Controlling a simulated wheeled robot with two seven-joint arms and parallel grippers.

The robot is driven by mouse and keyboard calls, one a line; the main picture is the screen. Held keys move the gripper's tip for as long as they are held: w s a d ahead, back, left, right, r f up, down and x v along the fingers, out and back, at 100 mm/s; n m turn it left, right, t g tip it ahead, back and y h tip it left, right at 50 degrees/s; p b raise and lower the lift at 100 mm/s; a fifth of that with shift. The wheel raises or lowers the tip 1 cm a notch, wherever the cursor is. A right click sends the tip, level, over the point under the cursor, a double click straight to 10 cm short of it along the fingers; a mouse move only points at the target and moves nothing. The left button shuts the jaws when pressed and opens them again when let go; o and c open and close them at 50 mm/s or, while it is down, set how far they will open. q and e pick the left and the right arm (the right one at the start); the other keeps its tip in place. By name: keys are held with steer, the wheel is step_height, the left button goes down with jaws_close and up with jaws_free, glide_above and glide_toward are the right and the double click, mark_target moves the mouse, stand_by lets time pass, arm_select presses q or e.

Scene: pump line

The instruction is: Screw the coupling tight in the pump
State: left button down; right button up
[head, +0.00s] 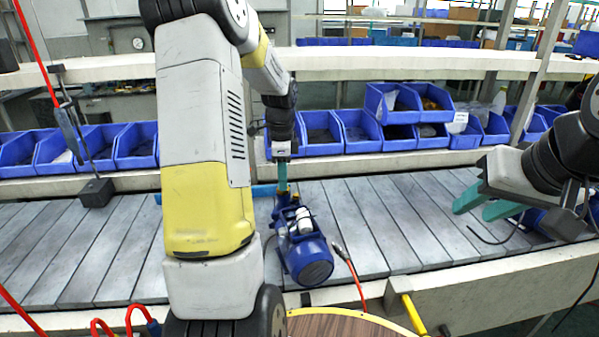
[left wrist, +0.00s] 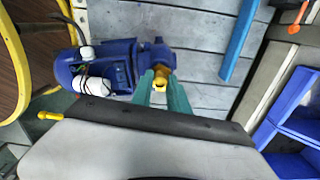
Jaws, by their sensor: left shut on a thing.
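The blue pump (head: 305,255) lies on the grey slatted conveyor, with white cylindrical parts on its side. In the left wrist view the pump (left wrist: 115,55) reaches in from the left. A brass-yellow coupling (left wrist: 159,83) sits at the pump's right end there, between the teal fingers of my left gripper (left wrist: 161,76). How deep the coupling sits in the pump is hidden. My right gripper (head: 473,210) is open and empty above the conveyor at right.
Blue bins (head: 362,130) line the shelf behind the conveyor (head: 110,245). A blue bar (left wrist: 239,40) lies on the slats beyond the pump. A round wooden top (head: 345,325) is at the front. Another blue object (head: 537,218) lies under my right arm.

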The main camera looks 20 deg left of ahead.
arm_select(q)
steer(key=shift+f, duration=0.1)
steer(key=m, duration=0.3)
steer(key=c, duration=1.4)
jaws_free()
steer(key=shift+o, duration=0.2)
steer(key=shift+n, duration=1.6)
steer(key=n, duration=0.3)
